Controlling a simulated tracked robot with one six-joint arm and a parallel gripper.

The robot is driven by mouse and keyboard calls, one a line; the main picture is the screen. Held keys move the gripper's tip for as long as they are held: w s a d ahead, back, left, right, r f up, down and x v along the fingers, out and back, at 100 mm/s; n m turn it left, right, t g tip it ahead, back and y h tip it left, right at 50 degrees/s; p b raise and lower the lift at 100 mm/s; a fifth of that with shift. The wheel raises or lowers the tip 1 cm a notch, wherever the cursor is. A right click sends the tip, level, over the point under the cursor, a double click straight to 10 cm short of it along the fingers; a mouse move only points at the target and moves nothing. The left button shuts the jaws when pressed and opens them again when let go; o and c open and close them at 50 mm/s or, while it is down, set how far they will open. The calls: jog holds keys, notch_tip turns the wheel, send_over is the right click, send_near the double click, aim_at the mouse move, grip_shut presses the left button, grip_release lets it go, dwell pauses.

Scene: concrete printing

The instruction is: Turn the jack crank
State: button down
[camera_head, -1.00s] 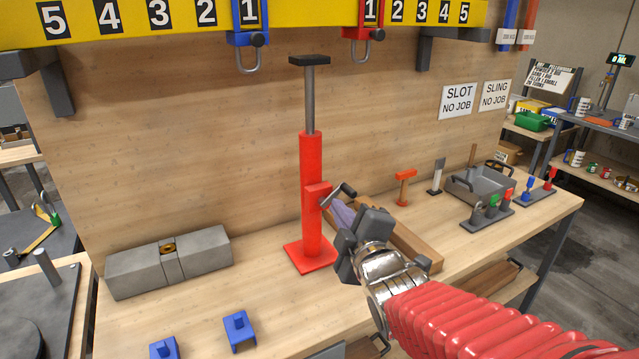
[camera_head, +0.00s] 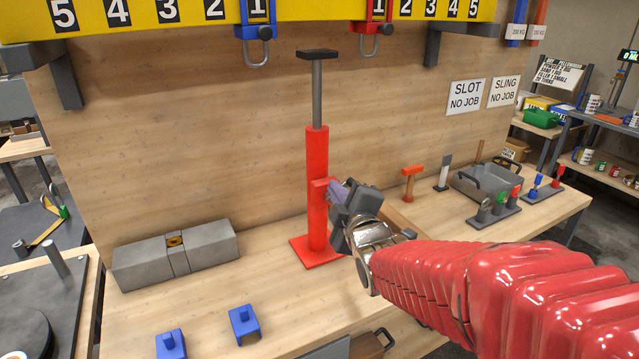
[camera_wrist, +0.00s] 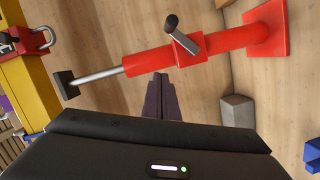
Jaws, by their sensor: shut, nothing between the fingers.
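The red jack (camera_head: 317,190) stands upright on its square base on the bench, with its grey rod and dark top plate raised. It lies sideways in the wrist view (camera_wrist: 215,48). The jack crank (camera_wrist: 184,42) sticks out of the red housing as a grey arm with a dark knob; in the head view my gripper hides it. My gripper (camera_head: 337,192) is in front of the jack's right side, close to the housing. In the wrist view the purple-grey fingers of my gripper (camera_wrist: 161,78) are together and empty, apart from the crank and pointing toward the jack body.
A grey concrete block (camera_head: 176,258) lies left of the jack, with blue brackets (camera_head: 244,323) in front. A red-topped tool (camera_head: 411,180), a grey tray (camera_head: 487,184) and a holder with coloured handles (camera_head: 492,207) stand to the right. A yellow numbered beam (camera_head: 300,12) runs above.

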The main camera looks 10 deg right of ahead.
jog(key=w+d, duration=0.1)
jog(key=w+d+f, duration=0.1)
jog(key=w, duration=0.1)
jog(key=w+d+f, duration=0.1)
jog(key=shift+w+d, duration=0.1)
jog(key=shift+w, duration=0.1)
dwell(0.3)
jog(key=shift+d+m, duration=0.1)
jog(key=shift+m, duration=0.2)
dwell(0.3)
